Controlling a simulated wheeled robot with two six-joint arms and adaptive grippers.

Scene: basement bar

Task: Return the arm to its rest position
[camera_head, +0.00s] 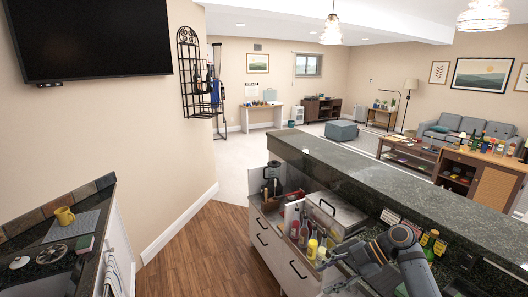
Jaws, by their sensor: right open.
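My right arm (402,242) comes in from the lower right and reaches over the bar's lower counter. Its elbow-like grey joint is bent, and the arm points down and left. My right gripper (338,274) is at the lower middle, above the counter's near edge and close to the bottles. It is open, and I see nothing held between its fingers. Its fingertips are small and partly mixed with the clutter behind them. My left arm and gripper are not in view.
Several bottles, one with a yellow top (312,249), stand left of the gripper. A metal lidded box (335,214) is behind them. The dark raised bar top (400,190) runs behind my arm. More bottles (430,243) stand beside the arm. The wooden floor (205,250) at left is clear.

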